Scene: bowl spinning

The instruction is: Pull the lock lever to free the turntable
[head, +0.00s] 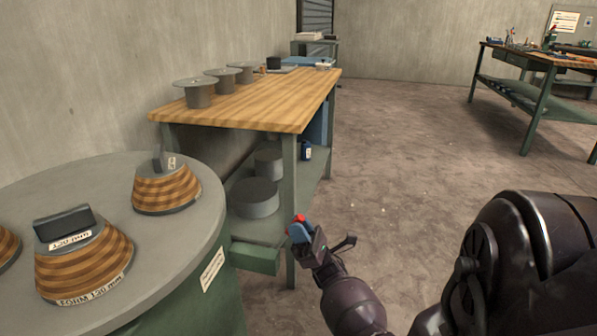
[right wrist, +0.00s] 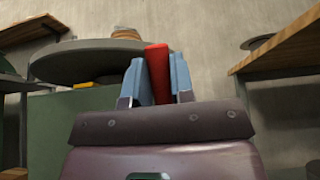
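The turntable (head: 185,235) is the large round grey top on a green base at the left of the head view. Its underside and rim show in the right wrist view (right wrist: 75,62). The lock lever (right wrist: 157,70) is a red bar standing between my right gripper's blue fingers, filling the gap. Only small red bits of the lever (head: 299,218) show at the fingertips in the head view. My right gripper (head: 300,231) is shut on it, to the right of the turntable. The lever's mount is hidden. My left gripper is not in view.
Striped wooden bowl forms (head: 85,262) stand on the turntable. A wooden-topped workbench (head: 250,105) stands behind, with grey discs on stands (head: 199,92) and a lower shelf. Another bench (head: 535,62) is at the far right. The floor (head: 400,140) between is open.

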